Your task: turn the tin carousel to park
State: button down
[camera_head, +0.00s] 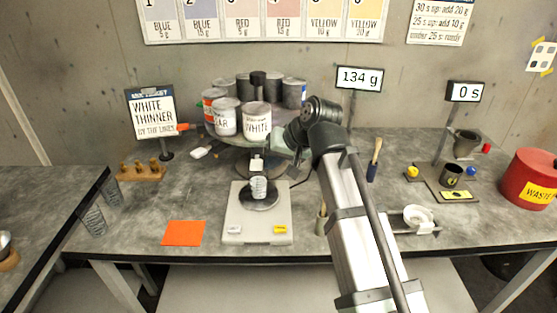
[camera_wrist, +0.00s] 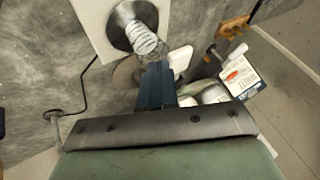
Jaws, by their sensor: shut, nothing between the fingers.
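A scale (camera_head: 236,222) holding a clear cup (camera_head: 259,187) stands just in front of the carousel. The white thinner sign (camera_head: 152,115) is at left, beside a wooden rack (camera_head: 141,171). An orange sheet (camera_head: 183,233) lies left of the scale.

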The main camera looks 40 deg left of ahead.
aim_at(197, 153)
dwell(0.3)
jog(key=s+a+m+t, duration=0.1)
jog(key=s+a+m, duration=0.2)
jog(key=a, duration=0.3)
jog(key=s+a+m+t+h, duration=0.1)
jog(key=s+a+m+t, duration=0.1)
jog(key=a, duration=0.4)
jog(key=s+a+m+t, duration=0.2)
jog(key=s+a+m, duration=0.1)
jog(key=s+a, duration=0.3)
jog(key=shift+r+m, duration=0.1)
jog(key=shift+m, duration=0.3)
jog(key=a, duration=0.6)
jog(key=shift+a+t+h, duration=0.3)
jog(key=shift+a, duration=0.1)
jog(key=shift+s, duration=0.1)
